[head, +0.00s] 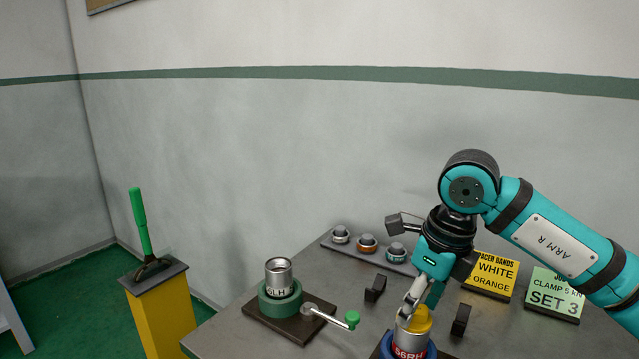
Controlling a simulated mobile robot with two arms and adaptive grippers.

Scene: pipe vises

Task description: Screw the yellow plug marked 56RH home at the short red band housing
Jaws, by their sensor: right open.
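A yellow plug (421,321) sits at the top of a silvery cylinder (404,341) at the bottom edge of the head view. The cylinder carries partly cut-off lettering that looks like 56RH and some red, and stands in a blue ring (431,350). My right gripper (408,312) points down at the yellow plug with its fingers at the plug's side. It is open; whether a finger touches the plug I cannot tell. The plug's far side and the cylinder's base are hidden. My left gripper is not in view.
A silver cylinder (278,268) stands in a green vise (279,305) with a green-knobbed crank (351,319). A grey tray (400,268) holds several small fittings. Yellow (490,276) and green (553,294) signs stand behind. A green lever (141,222) rises from a yellow post (163,318).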

